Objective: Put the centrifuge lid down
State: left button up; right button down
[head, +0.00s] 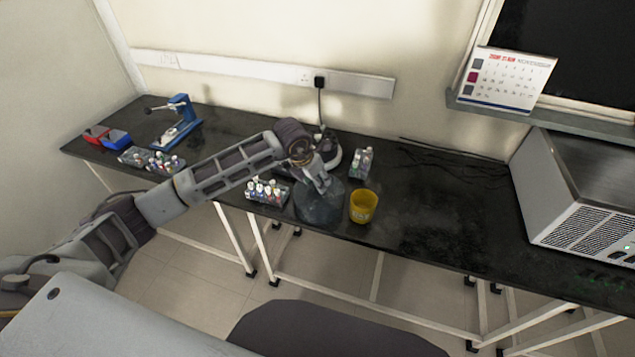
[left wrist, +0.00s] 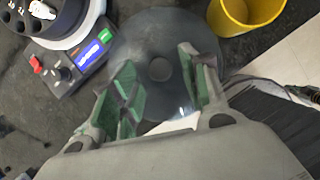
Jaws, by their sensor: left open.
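The centrifuge lid (head: 318,207) is a dark, translucent round disc at the front edge of the black bench. It also shows in the left wrist view (left wrist: 148,45) with a small round hole or knob at its middle. My left gripper (head: 323,184) is over the lid, its fingers open and spread on either side of the lid's centre in the wrist view (left wrist: 158,85). Whether the fingers touch the lid is unclear. The centrifuge (head: 333,152) stands just behind, partly hidden by my arm; its open rotor with tubes (left wrist: 45,15) and lit display show in the wrist view. My right gripper is out of view.
A yellow cup (head: 363,206) stands just right of the lid. Tube racks stand left of the lid (head: 267,190), behind the cup (head: 361,163) and farther left (head: 152,160). A blue microscope-like device (head: 180,122) is at the back left. The bench between cup and grey box (head: 585,200) is clear.

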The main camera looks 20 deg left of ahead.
pick_arm(q)
jog(key=v, duration=1)
jog(key=shift+b, duration=0.45)
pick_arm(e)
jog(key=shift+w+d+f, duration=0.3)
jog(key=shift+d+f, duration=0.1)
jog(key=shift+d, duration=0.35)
pick_arm(q)
jog(key=shift+f, duration=0.1)
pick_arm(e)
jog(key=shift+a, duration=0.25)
